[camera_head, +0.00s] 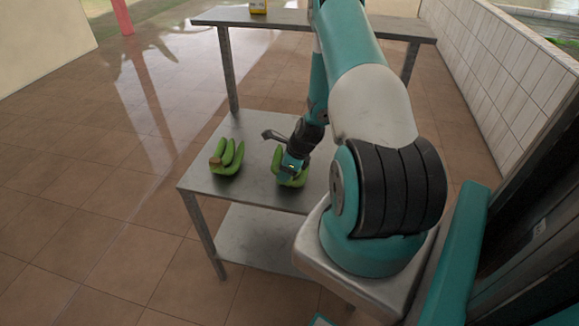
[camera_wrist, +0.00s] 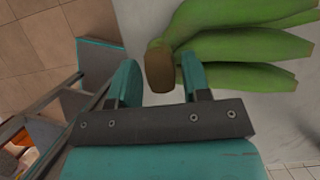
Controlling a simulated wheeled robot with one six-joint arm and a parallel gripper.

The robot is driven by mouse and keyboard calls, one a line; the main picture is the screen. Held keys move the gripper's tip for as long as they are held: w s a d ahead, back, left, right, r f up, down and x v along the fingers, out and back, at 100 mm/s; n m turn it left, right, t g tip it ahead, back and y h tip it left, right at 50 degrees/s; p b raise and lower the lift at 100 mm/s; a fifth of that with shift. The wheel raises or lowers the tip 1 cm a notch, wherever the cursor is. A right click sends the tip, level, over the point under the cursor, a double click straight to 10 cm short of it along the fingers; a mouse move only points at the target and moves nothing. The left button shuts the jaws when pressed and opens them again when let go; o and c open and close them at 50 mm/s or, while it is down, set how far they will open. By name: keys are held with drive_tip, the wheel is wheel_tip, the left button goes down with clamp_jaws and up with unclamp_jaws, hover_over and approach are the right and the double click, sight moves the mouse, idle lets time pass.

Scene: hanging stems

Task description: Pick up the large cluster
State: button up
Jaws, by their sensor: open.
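Two green banana clusters lie on the grey metal table. The left cluster (camera_head: 228,160) shows several fingers and a brown stem. The right cluster (camera_head: 278,158) is partly hidden by my gripper (camera_head: 290,170), which is down at it. I cannot tell for sure which cluster is larger. In the wrist view, the right cluster (camera_wrist: 240,47) spreads to the upper right. Its brown stem (camera_wrist: 160,69) sits at the opening between the two teal fingertips of my gripper (camera_wrist: 160,78), closer to the right one. The jaws are open, and no grip shows.
The low table (camera_head: 205,183) has bare space between and in front of the clusters. A tiled wall (camera_head: 500,60) rises at the right. Open tiled floor lies left.

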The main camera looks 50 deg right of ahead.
drive_tip(key=c, duration=0.6)
drive_tip(key=shift+w, duration=0.1)
clamp_jaws()
drive_tip(key=shift+r, duration=0.15)
